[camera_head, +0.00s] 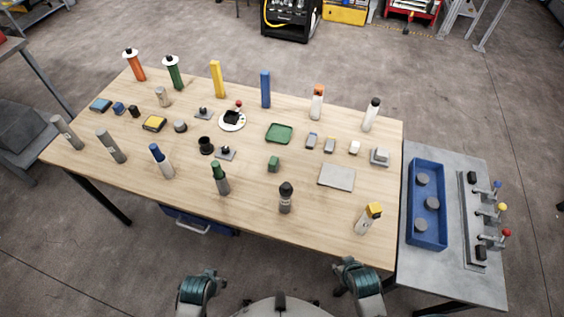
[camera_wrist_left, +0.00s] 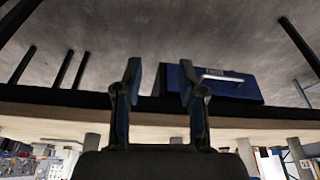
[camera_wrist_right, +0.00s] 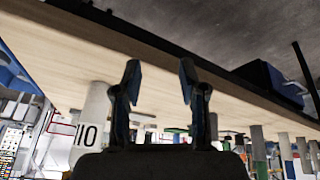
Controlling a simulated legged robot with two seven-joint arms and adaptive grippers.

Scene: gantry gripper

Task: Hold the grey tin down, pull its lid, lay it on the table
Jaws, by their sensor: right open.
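Several small grey things stand on the wooden table (camera_head: 305,160), and I cannot tell for sure which is the tin. A low round grey tin (camera_head: 180,126) stands left of the middle; a taller grey can (camera_head: 163,97) is behind it. No separate lid can be made out on either. My left gripper (camera_wrist_left: 160,82) is open and empty, below the table's near edge in its wrist view. My right gripper (camera_wrist_right: 160,82) is open and empty near the table edge. Both arms are at the near side, well short of these grey things.
Two grey cylinders (camera_head: 110,146) stand at the left. Several bottles line the near edge, including a green-topped one (camera_head: 220,178) and a dark one (camera_head: 286,197). A white plate (camera_head: 223,126), green tray (camera_head: 279,138) and grey plate (camera_head: 347,183) lie mid-table. A blue bin (camera_head: 413,239) sits on the side table.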

